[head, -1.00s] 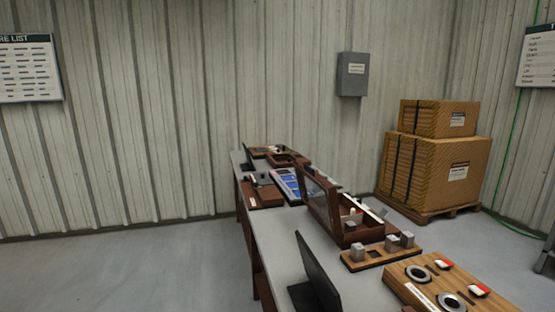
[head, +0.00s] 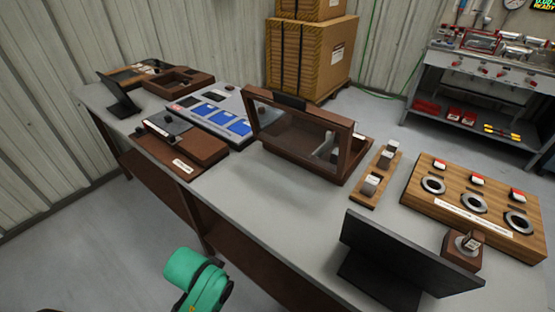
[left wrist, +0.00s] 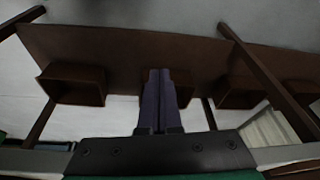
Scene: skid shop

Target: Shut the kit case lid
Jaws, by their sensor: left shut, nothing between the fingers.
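The kit case (head: 305,168) is a brown wooden box on the bench, in the middle of the head view. Its lid (head: 285,127), a brown frame with a clear pane, stands raised and tilted, so the case is open. A dark block (head: 289,101) sits on the lid's top edge. Grey and white contents show partly through and beside the pane. My left gripper (left wrist: 159,75) shows in the left wrist view with its dark fingers together and nothing between them. Its fingers do not show in the head view, and it is not at the case. My right gripper is out of view.
The grey bench top (head: 265,215) is clear in front of the case. A blue-pad panel (head: 215,112) lies left of it. A small wooden block rack (head: 377,175), a ring board (head: 475,205) and a black screen (head: 400,255) stand to the right.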

